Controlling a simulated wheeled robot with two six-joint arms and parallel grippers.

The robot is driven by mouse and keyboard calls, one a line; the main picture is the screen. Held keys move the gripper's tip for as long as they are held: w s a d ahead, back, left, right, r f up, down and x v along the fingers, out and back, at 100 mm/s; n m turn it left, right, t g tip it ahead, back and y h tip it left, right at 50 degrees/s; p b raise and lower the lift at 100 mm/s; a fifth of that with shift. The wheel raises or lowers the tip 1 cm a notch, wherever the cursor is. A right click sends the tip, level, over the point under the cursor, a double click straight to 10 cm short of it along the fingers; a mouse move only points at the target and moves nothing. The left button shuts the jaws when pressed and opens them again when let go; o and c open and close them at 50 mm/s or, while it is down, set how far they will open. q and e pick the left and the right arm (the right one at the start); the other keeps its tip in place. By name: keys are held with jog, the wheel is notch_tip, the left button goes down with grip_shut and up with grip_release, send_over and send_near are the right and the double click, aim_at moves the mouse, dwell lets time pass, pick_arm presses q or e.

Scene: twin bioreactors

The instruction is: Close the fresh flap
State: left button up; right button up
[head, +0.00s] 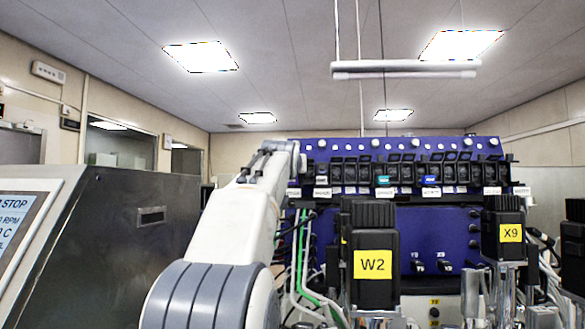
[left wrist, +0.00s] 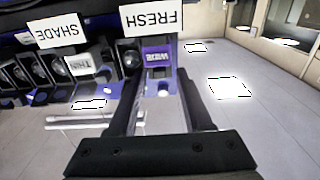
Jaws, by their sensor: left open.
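The left wrist view is upside down and shows a white FRESH label (left wrist: 151,18) on the rack front. Beside the label, a blue-purple piece (left wrist: 158,58) with small lettering shows in line with the gap between my fingers. I cannot tell whether this is the fresh flap or the part it covers, or how far the flap is open. My left gripper (left wrist: 158,82) is open, its two black fingers apart with nothing visible between them. In the head view my left gripper (head: 295,160) is at the left end of the blue rack (head: 390,225), mostly hidden. My right gripper does not show.
A row of black units (head: 400,170) runs right along the rack, with coloured pieces among them. Black motor heads marked W2 (head: 373,264) and X9 (head: 510,233) stand in front. Green and white tubes (head: 303,265) hang below.

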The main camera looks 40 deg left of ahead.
pick_arm(q)
jog(key=b+v, duration=0.4)
jog(key=v, duration=0.6)
jog(key=shift+s+d, duration=0.15)
jog(key=shift+d, duration=0.05)
